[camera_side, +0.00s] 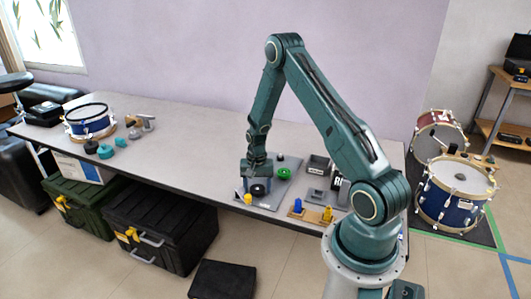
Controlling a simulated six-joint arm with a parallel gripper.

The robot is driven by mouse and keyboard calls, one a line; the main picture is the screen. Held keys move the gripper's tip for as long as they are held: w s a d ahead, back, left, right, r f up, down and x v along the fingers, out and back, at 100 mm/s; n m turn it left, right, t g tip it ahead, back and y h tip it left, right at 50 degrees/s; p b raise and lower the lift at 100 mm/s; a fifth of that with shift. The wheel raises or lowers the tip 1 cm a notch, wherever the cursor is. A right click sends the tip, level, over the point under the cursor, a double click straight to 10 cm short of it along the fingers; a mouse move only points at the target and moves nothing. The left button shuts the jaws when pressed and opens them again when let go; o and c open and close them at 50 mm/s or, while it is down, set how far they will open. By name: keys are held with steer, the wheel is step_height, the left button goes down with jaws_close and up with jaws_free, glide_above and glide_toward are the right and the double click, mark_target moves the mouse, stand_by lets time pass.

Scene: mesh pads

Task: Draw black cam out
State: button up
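My gripper (258,184) points down over the front part of a grey board (272,206) on the table. A round black piece (258,190), which may be the black cam, shows just below and between the fingers. I cannot tell whether the fingers touch it. Another small black piece (281,157) stands at the back of the board. A green round piece (283,174) sits to the right of my gripper, and a yellow piece (248,199) is at the board's front left.
Grey blocks (317,166) stand right of the board. A tan base (312,214) with blue and yellow pieces lies at the table's front edge. A blue drum (90,121) and small tools are at the far left. The table's middle is clear.

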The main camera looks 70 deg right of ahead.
steer(key=c, duration=0.7)
steer(key=shift+c, duration=0.2)
steer(key=shift+r, duration=0.2)
steer(key=shift+r, duration=1.5)
steer(key=shift+r, duration=0.2)
steer(key=shift+r, duration=1.35)
